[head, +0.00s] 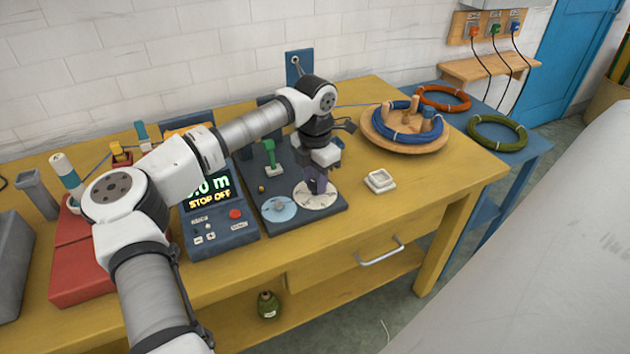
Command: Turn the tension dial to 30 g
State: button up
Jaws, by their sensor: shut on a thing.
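A dark base plate (301,217) on the yellow table carries two round dials side by side. The right one is a white dial (328,199) with marks around it, too small to read. The left one is a light blue dial (274,214) with a small grey knob. My gripper (317,187) points down over the white dial and is shut on its knob, which the fingers mostly hide. I cannot tell the dial's setting or read 30 g from here.
A control box (218,229) with a lit screen reading "STOP OFF" stands left of the plate. A green lever piece (270,152) stands behind the dials. A small white dish (380,181) and a wooden turntable (399,147) with a blue skein (404,128) are to the right.

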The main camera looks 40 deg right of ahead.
aim_at(315, 183)
jog(key=shift+m, duration=2)
jog(key=o, duration=1)
jog(key=shift+r, duration=0.15)
notch_tip(315, 183, up, 14)
jog(key=shift+f+b, duration=0.15)
jog(key=shift+b, duration=0.45)
